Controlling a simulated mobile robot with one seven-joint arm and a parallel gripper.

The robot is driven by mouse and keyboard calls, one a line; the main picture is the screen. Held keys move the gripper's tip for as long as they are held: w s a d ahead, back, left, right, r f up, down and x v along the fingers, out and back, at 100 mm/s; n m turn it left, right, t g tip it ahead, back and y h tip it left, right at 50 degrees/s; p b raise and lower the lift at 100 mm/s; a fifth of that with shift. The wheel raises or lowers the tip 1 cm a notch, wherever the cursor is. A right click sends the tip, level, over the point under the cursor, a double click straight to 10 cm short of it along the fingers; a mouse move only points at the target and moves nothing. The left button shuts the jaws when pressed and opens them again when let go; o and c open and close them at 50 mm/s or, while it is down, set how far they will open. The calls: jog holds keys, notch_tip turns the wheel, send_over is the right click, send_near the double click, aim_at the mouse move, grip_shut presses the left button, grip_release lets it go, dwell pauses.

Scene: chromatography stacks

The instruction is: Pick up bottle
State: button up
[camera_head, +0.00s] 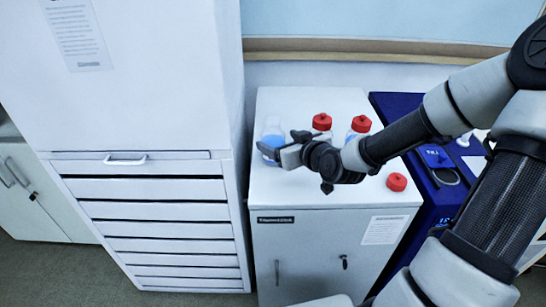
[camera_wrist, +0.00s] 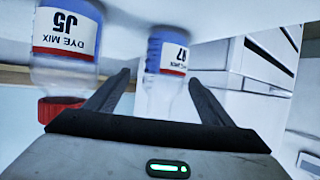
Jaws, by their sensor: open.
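A clear, uncapped bottle with blue liquid (camera_head: 271,130) stands on the white cabinet top at its left side. My gripper (camera_head: 284,144) is open beside it, fingers pointing toward it. In the wrist view, which is upside down, a bottle with a white-and-red label (camera_wrist: 168,57) shows between the two open fingers (camera_wrist: 160,78). Its lower part in that picture is hidden behind the gripper. A second bottle labelled "DYE MIX J5" (camera_wrist: 68,45) with a red cap stands left of the fingers in that view.
Two red-capped bottles (camera_head: 322,122) (camera_head: 360,125) stand right of my gripper, partly hidden by my arm. A loose red cap (camera_head: 396,182) lies on the white cabinet top (camera_head: 290,100). A tall white drawer cabinet (camera_head: 145,190) rises close on the left. Blue equipment (camera_head: 435,165) stands on the right.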

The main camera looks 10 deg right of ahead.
jog(key=shift+b+x, duration=0.35)
jog(key=shift+x, duration=0.6)
jog(key=b+x, duration=0.2)
jog(key=x, duration=0.1)
jog(key=b+x, duration=0.2)
jog(key=shift+s+a+f, duration=0.1)
jog(key=shift+s+a, duration=0.1)
jog(key=shift+a, duration=0.05)
jog(key=shift+w+a, duration=0.1)
jog(key=shift+w, duration=0.15)
jog(key=shift+c, duration=0.4)
jog(key=c, duration=1.4)
